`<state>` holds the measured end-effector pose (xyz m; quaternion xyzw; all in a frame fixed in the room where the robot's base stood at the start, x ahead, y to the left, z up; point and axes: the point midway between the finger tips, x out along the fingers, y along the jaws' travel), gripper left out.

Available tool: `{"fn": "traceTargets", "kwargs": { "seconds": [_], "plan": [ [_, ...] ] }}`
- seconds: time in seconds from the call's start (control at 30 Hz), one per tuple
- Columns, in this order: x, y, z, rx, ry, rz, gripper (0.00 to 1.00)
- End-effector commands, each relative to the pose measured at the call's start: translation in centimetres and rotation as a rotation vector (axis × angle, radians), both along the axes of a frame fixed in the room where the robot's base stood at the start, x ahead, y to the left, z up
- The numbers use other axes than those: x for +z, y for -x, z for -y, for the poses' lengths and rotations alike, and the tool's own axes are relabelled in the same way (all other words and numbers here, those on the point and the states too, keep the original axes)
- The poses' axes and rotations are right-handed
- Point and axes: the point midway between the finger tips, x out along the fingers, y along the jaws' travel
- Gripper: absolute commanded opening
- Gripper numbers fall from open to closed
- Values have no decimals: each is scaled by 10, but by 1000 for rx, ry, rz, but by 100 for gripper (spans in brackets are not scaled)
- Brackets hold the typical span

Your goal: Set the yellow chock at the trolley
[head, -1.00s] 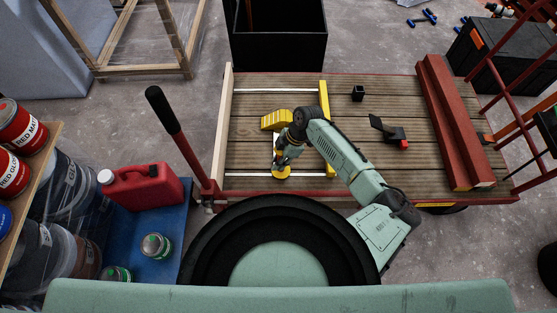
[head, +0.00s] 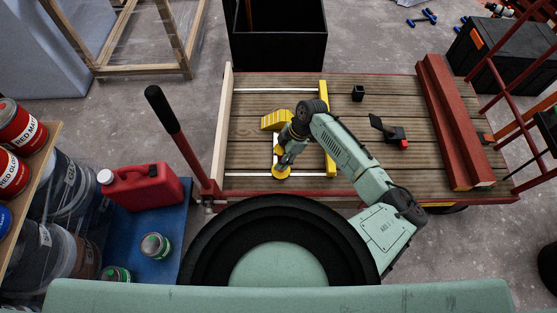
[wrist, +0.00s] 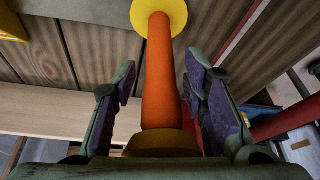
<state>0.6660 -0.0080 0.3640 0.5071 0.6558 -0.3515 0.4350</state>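The yellow chock (head: 275,119) is a ribbed wedge on the trolley's plank deck (head: 260,130), left of its middle. A yellow piece at the top left corner of the wrist view (wrist: 14,22) looks like part of it. My gripper (head: 284,163) is in front of the chock, apart from it. In the wrist view my gripper (wrist: 162,95) has its two fingers on either side of an orange post (wrist: 159,75) with a yellow round base. Narrow gaps show between post and fingers. The base also shows in the head view (head: 281,173).
White and yellow battens (head: 327,130) lie around the chock. A small black block (head: 358,93) and a black-and-red tool (head: 390,131) lie farther right. Red beams (head: 454,120) cross the right end. A black-gripped red handle (head: 178,140) rises at the left.

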Motion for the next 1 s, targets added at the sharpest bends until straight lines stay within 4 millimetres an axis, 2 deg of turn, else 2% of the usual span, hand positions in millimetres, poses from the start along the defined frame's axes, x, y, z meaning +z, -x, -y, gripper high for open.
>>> {"fn": "traceTargets", "kwargs": {
  "seconds": [0.2,0.4,0.6,0.9,1.0],
  "plan": [
    [45,-6,19,0,1,3,40],
    [77,-9,31,-1,1,1,40],
    [90,-10,35,-1,0,0,40],
    [91,-10,35,-1,0,0,40],
    [101,-10,35,-1,0,0,40]
  ]
}}
